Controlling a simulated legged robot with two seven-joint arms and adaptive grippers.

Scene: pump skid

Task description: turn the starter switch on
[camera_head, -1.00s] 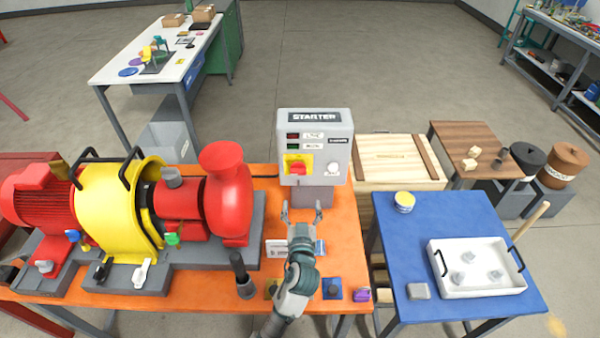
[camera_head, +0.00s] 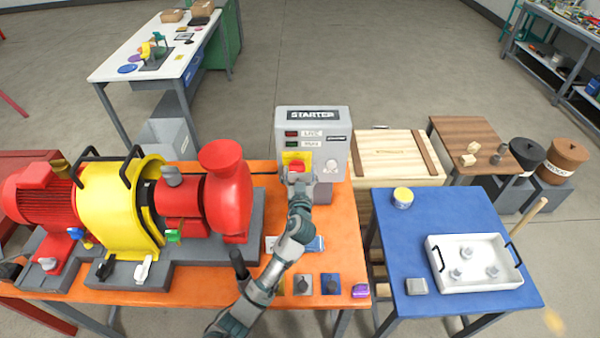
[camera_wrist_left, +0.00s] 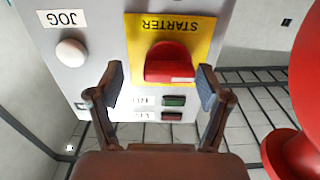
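The grey starter box (camera_head: 312,122) stands at the back of the orange table. Its red rotary switch (camera_head: 297,166) sits on a yellow plate (camera_head: 290,156), partly hidden by my left gripper (camera_head: 298,180). In the left wrist view the box appears upside down, with the red switch (camera_wrist_left: 170,64) on the yellow plate (camera_wrist_left: 200,35). My left gripper (camera_wrist_left: 161,90) is open, one finger on each side of the switch, with visible gaps. The red and green indicators (camera_wrist_left: 173,101) look dark. My right gripper is not in view.
A white JOG button (camera_wrist_left: 71,53) is beside the switch. The red pump (camera_head: 226,190) and yellow guard (camera_head: 115,205) stand left on the orange table (camera_head: 205,287). A blue table (camera_head: 440,220) with a white tray (camera_head: 480,283) is at the right.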

